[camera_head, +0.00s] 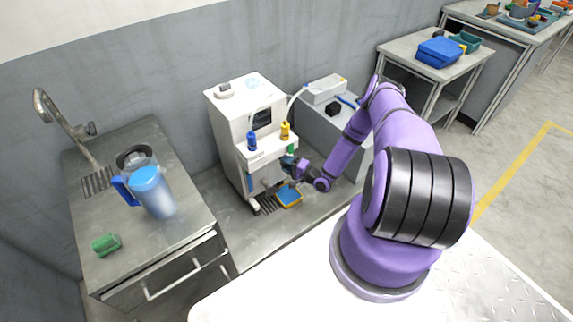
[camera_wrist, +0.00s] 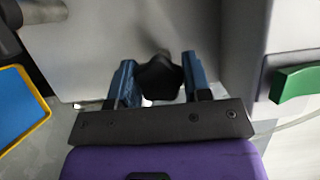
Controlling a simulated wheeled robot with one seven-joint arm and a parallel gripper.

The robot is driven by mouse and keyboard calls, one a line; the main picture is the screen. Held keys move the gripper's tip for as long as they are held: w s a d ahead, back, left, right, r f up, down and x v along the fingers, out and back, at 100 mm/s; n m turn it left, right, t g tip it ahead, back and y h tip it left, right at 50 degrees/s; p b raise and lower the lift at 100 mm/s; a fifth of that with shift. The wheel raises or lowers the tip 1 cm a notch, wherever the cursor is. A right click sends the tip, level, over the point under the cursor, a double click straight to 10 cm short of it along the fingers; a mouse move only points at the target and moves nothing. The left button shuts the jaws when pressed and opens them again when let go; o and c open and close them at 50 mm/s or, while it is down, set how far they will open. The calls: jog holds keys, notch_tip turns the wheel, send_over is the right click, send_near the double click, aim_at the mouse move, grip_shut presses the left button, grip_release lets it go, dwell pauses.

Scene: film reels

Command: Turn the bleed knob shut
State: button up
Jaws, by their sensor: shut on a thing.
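The white machine (camera_head: 228,122) stands on the steel bench in the head view. In the wrist view a black lobed knob (camera_wrist: 159,78) stands out from the machine's pale panel on a dark stem. My gripper (camera_wrist: 160,80) has one blue finger on each side of the knob and is shut on it. In the head view my gripper (camera_head: 291,165) reaches the machine's lower front from the right. The knob cannot be made out there. How far the knob is turned cannot be told.
A green handle (camera_wrist: 297,82) is right of my gripper in the wrist view. A yellow-rimmed blue tray (camera_head: 289,196) lies below the gripper. A blue bottle (camera_head: 251,141) and a yellow bottle (camera_head: 285,131) are on the machine front. A jug (camera_head: 152,190) stands on the left counter.

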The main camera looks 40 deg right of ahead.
jog(key=shift+m+t, duration=0.4)
jog(key=shift+m, duration=0.5)
jog(key=o, duration=0.9)
jog(key=v, duration=1)
jog(key=shift+s+d+f, duration=0.2)
jog(key=shift+s, duration=0.15)
